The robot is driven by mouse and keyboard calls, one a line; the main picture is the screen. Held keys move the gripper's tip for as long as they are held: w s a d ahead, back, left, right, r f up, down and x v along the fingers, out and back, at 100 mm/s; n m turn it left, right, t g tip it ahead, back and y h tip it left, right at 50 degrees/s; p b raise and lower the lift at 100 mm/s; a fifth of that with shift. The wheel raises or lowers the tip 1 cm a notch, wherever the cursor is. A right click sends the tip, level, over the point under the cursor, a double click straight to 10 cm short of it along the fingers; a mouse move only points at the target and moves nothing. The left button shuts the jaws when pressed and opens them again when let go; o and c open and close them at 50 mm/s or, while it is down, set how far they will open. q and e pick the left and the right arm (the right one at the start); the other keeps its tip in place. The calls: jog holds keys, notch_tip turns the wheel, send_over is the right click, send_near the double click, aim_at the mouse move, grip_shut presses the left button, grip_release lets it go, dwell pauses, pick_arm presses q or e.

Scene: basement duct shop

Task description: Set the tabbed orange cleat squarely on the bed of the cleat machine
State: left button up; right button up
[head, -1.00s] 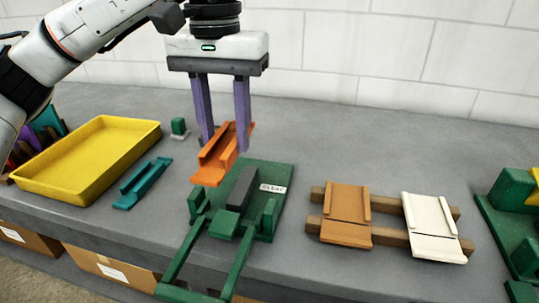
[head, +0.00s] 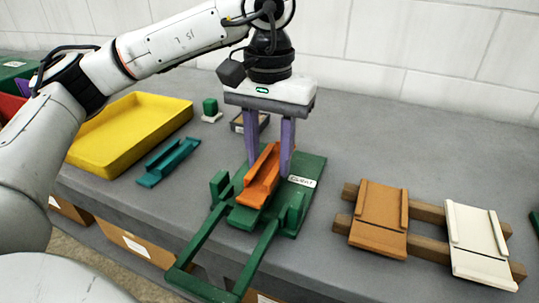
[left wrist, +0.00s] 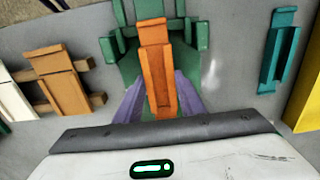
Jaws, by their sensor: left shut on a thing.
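The orange cleat (head: 261,178) is a tabbed channel piece held between the purple fingers of my left gripper (head: 269,168). It is over the bed of the green cleat machine (head: 306,185), roughly in line with it, between the machine's upright blocks. I cannot tell whether it touches the bed. In the left wrist view the orange cleat (left wrist: 157,68) lies lengthwise between the fingers, with the green machine (left wrist: 194,39) beneath and beyond it. My right gripper is not in view.
A teal cleat (head: 168,162) and a yellow tray (head: 130,132) lie left of the machine. A brown cleat (head: 380,220) and a white cleat (head: 478,240) rest on wooden rails (head: 428,250) to the right.

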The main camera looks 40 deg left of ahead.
aim_at(269, 171)
pick_arm(q)
jog(key=shift+f, duration=0.1)
jog(key=o, duration=1.1)
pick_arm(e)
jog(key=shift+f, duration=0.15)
pick_arm(q)
notch_tip(269, 171, up, 12)
jog(key=p, duration=0.3)
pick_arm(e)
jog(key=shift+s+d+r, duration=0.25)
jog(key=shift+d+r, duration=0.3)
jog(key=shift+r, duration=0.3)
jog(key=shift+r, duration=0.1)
